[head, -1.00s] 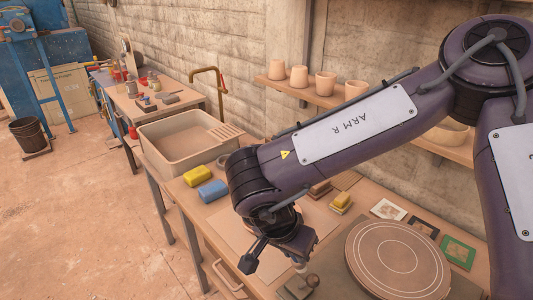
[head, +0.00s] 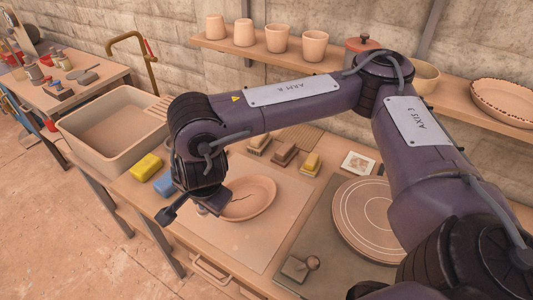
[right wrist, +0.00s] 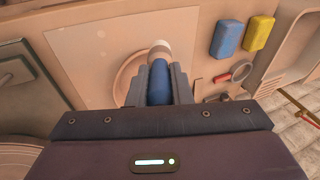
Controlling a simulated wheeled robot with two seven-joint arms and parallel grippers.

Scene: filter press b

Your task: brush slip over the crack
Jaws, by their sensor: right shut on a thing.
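A brown clay dish (head: 262,190) with a dark crack (head: 243,199) lies on a pale board (head: 255,238) on the bench. Part of its rim (right wrist: 124,78) shows in the right wrist view behind my fingers. My right gripper (right wrist: 155,85) is shut on a blue-handled brush (right wrist: 158,80), whose pale end (right wrist: 160,48) points toward the dish. In the head view my right wrist is over the dish's left side and hides part of it. I cannot tell whether the brush touches the dish. My left gripper is not in view.
A yellow sponge (head: 146,167) and a blue block (head: 165,187) lie left of the board. A large basin (head: 70,125) stands further left. A round wheel (head: 365,215) is at the right. Several pots stand on the wall shelf (head: 275,62).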

